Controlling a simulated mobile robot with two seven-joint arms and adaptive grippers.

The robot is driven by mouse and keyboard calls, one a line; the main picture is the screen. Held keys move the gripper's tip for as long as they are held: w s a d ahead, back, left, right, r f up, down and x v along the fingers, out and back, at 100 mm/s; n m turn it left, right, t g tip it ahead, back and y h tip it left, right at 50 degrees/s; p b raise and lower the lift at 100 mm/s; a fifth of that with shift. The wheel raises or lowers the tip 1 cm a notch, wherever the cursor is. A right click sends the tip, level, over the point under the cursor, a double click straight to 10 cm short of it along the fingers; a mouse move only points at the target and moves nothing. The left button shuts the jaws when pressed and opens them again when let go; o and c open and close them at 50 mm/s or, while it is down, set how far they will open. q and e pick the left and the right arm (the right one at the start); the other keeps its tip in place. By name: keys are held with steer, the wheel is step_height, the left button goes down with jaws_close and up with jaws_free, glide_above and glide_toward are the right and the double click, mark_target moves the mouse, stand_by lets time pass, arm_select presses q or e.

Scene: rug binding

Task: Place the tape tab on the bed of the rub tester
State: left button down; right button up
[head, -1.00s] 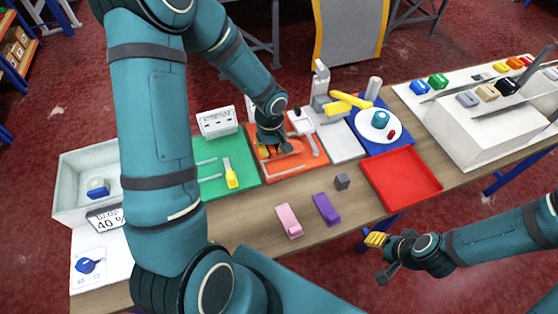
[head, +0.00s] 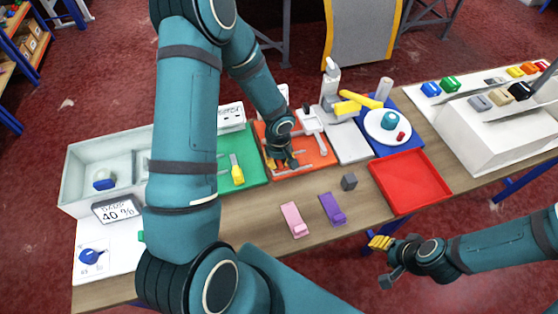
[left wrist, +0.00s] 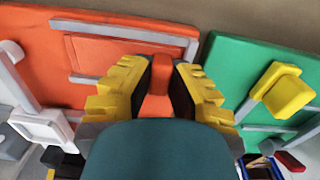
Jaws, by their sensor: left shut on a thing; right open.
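My left gripper (head: 283,163) is low over the orange board (head: 322,158). In the left wrist view its yellow fingers (left wrist: 158,75) are shut on a small red-orange piece (left wrist: 157,104), which looks like the tape tab; my wrist hides its lower part. Whether the piece touches the board is unclear. A grey machine (head: 331,85) with a yellow handle and a pale slab (head: 350,144) stands right of the orange board; I cannot tell for sure whether it is the rub tester. My right gripper (head: 381,243) is open and empty off the table's front edge.
Left is a green board (head: 250,172) with a yellow piece (head: 237,174). A white-armed device (head: 311,121) stands on the orange board. A red tray (head: 410,181) is right.

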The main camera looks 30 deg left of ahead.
arm_select(q)
steer(key=c, duration=1)
jaws_free()
steer(key=shift+f, duration=0.15)
